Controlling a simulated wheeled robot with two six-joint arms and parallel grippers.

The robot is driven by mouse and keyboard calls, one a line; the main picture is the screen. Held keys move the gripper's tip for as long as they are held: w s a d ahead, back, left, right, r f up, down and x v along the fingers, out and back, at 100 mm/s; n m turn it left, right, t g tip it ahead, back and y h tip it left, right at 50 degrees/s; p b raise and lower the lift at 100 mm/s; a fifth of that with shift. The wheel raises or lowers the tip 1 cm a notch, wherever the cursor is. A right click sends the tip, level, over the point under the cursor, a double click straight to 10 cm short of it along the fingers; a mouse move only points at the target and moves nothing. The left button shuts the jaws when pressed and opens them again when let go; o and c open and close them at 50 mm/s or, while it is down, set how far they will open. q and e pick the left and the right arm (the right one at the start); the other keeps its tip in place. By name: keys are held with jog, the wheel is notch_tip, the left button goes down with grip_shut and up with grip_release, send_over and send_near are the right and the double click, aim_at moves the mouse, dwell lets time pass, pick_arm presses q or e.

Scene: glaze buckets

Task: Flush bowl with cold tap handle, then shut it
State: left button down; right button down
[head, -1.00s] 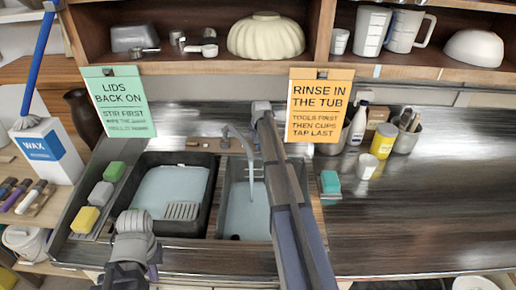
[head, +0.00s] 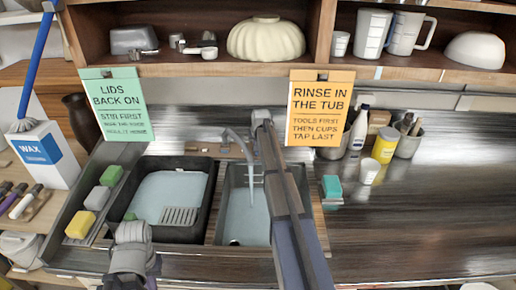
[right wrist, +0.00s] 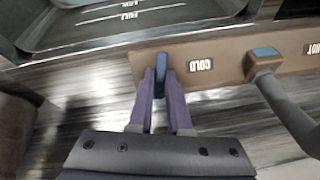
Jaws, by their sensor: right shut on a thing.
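The sink bowl (head: 234,225) is the right basin, pale inside with a dark drain spot near its front. The curved grey tap (head: 236,138) hangs over it, and a thin pale stream shows below the spout. In the right wrist view the blue cold tap handle (right wrist: 161,62) stands beside the COLD label. My right gripper (right wrist: 161,78) is shut on this handle, one finger on each side. In the head view my right arm hides the handle. My left gripper (head: 132,232) is low at the front of the left tub; its fingers cannot be made out.
A dark tub (head: 205,222) with pale liquid fills the left side of the sink. Several sponges (head: 97,197) line its left edge. Bottles and cups stand right of my arm near a teal sponge (head: 331,187). The right counter (head: 430,220) is mostly clear.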

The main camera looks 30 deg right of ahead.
dwell(0.4)
jog(key=shift+n, duration=1.4)
jog(key=c, duration=0.9)
grip_release()
jog(key=shift+o, duration=0.2)
jog(key=p+v, duration=0.7)
jog(key=shift+a+r, duration=0.3)
jog(key=shift+r, duration=0.1)
